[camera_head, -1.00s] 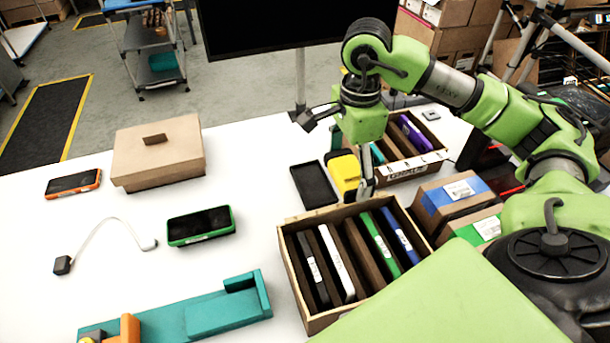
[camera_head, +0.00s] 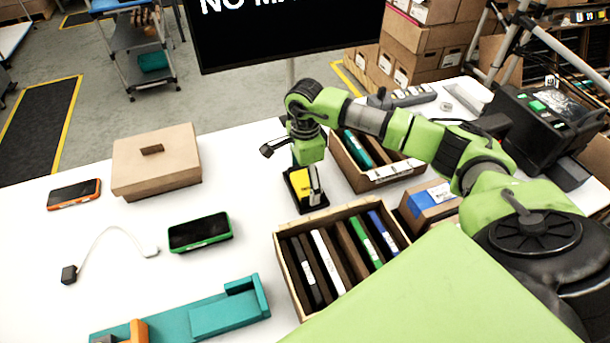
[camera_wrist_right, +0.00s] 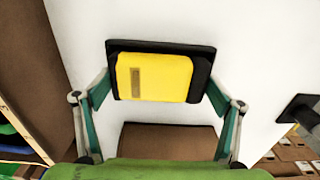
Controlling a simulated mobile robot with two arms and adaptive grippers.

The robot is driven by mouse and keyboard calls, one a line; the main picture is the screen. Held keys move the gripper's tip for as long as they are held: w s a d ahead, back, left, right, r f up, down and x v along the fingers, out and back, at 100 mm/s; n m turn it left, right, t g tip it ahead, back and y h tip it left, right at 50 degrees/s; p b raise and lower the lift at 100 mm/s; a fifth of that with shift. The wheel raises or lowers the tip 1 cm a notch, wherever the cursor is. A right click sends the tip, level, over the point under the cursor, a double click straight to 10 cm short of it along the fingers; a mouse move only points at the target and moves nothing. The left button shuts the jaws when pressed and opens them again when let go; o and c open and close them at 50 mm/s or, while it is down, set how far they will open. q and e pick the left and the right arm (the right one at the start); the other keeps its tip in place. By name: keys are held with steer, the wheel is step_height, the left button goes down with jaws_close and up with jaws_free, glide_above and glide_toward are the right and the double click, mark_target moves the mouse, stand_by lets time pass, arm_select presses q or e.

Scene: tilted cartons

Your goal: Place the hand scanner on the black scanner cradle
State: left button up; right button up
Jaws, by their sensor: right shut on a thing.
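The yellow and black hand scanner (camera_head: 299,181) is between the fingers of my right gripper (camera_head: 306,186), which is shut on it. It is over the black scanner cradle (camera_head: 317,208), whose dark edge shows around it. In the right wrist view the scanner's yellow face (camera_wrist_right: 165,78) lies within the cradle's outline (camera_wrist_right: 160,46), with a finger of my right gripper (camera_wrist_right: 156,95) at each side. I cannot tell whether the scanner touches the cradle. My left gripper is not in view.
An open carton of upright slabs (camera_head: 283,262) stands in front of the cradle, another carton (camera_head: 352,172) to its right. A lidded brown box (camera_head: 155,172), a green-edged device (camera_head: 200,232) and a teal fixture (camera_head: 225,314) are left.

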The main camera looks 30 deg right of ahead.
mark_target(305, 179)
steer(key=shift+f, duration=0.1)
steer(key=shift+f, duration=0.15)
steer(key=o, duration=0.9)
steer(key=shift+r, duration=0.3)
steer(key=shift+r+b, duration=0.35)
step_height(305, 179, up, 11)
steer(key=b, duration=0.2)
steer(key=shift+b, duration=0.4)
